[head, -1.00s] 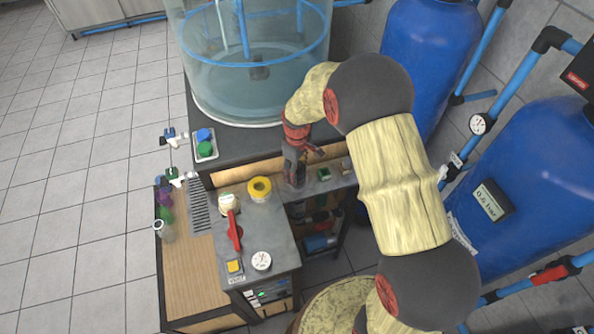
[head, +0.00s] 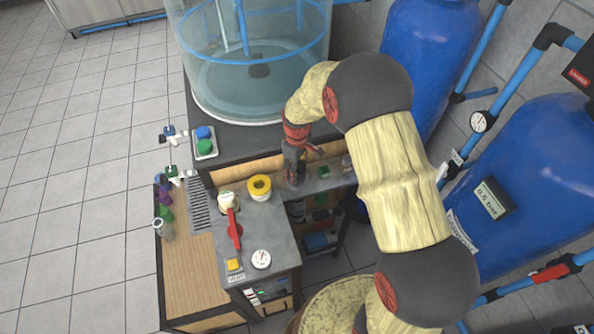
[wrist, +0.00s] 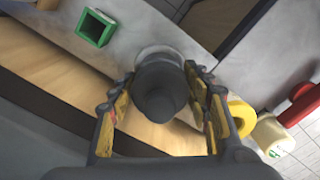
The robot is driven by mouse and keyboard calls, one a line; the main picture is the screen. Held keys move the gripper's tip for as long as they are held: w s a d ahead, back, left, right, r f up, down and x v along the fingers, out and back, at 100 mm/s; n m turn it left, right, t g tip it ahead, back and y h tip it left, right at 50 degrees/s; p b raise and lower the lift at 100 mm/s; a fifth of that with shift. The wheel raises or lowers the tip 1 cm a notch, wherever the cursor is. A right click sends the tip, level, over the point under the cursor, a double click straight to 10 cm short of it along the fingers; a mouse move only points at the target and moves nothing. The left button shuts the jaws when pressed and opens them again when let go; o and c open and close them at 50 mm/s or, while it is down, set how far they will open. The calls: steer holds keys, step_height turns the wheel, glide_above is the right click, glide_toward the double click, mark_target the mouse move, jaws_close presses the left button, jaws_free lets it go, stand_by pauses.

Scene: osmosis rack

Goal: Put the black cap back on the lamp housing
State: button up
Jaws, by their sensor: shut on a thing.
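My gripper (wrist: 160,78) is shut on the black cap (wrist: 162,92), a dark rounded piece between the two yellow-padded fingers in the wrist view. A pale round rim (wrist: 158,50) shows just beyond the cap and looks like the lamp housing. The cap hides most of it, so I cannot tell whether the cap is seated on it or just above. In the head view my gripper (head: 293,172) points down at the narrow grey shelf, right of the yellow ring. The cap and housing are mostly hidden there.
A green square holder (wrist: 95,28) stands on the shelf close to the cap. On the other side are a yellow ring (head: 259,187) and a red-handled valve (head: 234,230). A gauge (head: 261,259) lies nearer. The large clear tank (head: 250,75) stands behind.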

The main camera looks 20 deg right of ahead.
steer(key=o, duration=1.3)
steer(key=o, duration=0.6)
steer(key=shift+r+p, duration=2.65)
steer(key=shift+r, duration=1.95)
steer(key=shift+f, duration=0.1)
steer(key=shift+c, duration=0.2)
